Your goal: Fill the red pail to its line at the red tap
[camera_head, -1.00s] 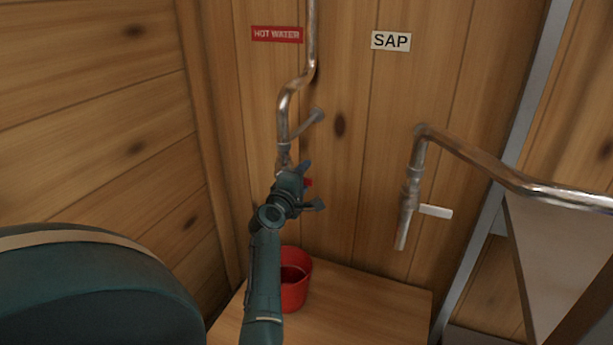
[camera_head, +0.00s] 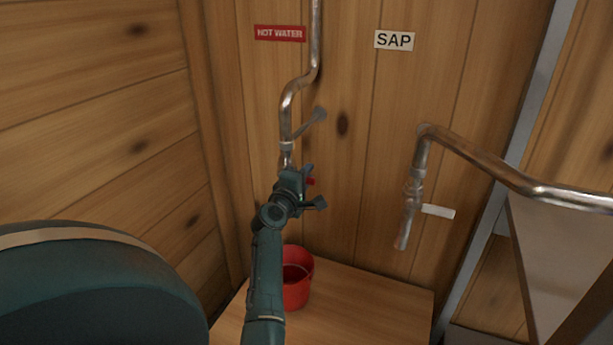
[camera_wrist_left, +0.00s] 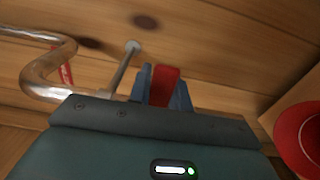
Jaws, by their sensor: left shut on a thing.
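The hot water pipe (camera_head: 287,110) comes down the wall under a red HOT WATER sign (camera_head: 279,33). My left gripper (camera_head: 311,186) is at the tap on its lower end, shut on the red tap handle (camera_head: 311,181). In the left wrist view the red handle (camera_wrist_left: 164,86) sits between the two blue fingertips. The red pail (camera_head: 298,283) stands upright on the wooden bench, below the tap and partly behind my left arm. The pail (camera_wrist_left: 302,135) also shows at the right edge of the left wrist view. My right gripper is not in view.
A second tap (camera_head: 411,205) with a white handle (camera_head: 438,211) hangs to the right under the SAP sign (camera_head: 394,40). Its pipe runs right to a metal pan (camera_head: 565,260). The bench top (camera_head: 370,305) right of the pail is clear.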

